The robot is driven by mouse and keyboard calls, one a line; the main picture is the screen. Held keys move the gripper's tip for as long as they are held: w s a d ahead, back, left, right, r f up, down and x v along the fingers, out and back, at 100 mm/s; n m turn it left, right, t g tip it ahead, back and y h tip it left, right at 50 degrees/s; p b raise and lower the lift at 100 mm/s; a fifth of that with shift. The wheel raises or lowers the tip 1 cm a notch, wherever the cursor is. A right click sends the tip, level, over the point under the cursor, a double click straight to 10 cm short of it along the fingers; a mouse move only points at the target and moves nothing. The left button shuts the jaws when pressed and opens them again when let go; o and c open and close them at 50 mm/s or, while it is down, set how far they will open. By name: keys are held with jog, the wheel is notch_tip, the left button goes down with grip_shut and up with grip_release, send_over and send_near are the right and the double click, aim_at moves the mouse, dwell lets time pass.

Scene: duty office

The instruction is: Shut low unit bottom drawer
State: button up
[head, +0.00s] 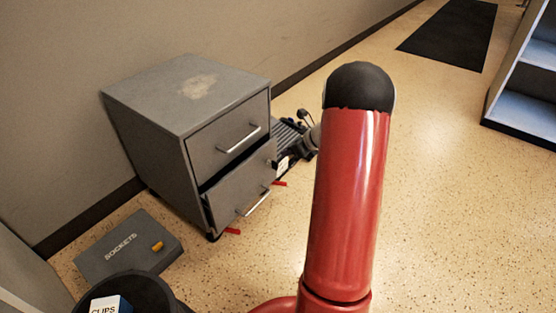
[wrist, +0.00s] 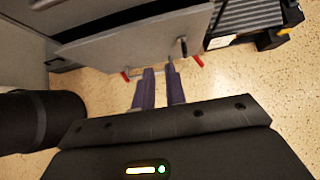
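The low unit (head: 150,120) is a grey two-drawer cabinet against the wall. Its top drawer (head: 225,128) looks shut. Its bottom drawer (head: 240,190) stands partly out, with a dark gap above its front and a bar handle (head: 255,204). In the wrist view the bottom drawer's front (wrist: 135,40) lies ahead of my gripper (wrist: 160,70). My gripper's two purple fingers are a little apart, with floor showing between them, and nothing is seen held. The fingertips appear close to the handle; I cannot tell whether they touch. The head view does not show my gripper.
A grey case marked SOCKETS (head: 130,245) lies on the floor left of the unit. A black bin (head: 150,288) holds a CLIPS box (head: 110,306). A ribbed grey-black object (head: 290,138) stands right of the unit.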

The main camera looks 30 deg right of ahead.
jog(key=shift+o, duration=1)
notch_tip(320, 180, down, 16)
jog(key=s+a+m+y, duration=0.2)
jog(key=m, duration=0.3)
jog(key=shift+s, duration=0.3)
jog(key=m+t+y, duration=0.1)
jog(key=m+t, duration=0.1)
jog(key=m, duration=0.2)
send_near(255, 207)
notch_tip(255, 207, down, 4)
jog(key=a+m+t, duration=0.2)
jog(key=m+t, duration=0.2)
jog(key=m, duration=0.5)
jog(key=shift+h, duration=0.3)
jog(key=x, duration=0.8)
jog(key=shift+w+d+r, duration=0.2)
jog(key=shift+w+r, duration=0.05)
jog(key=shift+w, duration=0.05)
grip_shut()
jog(key=shift+b, duration=0.3)
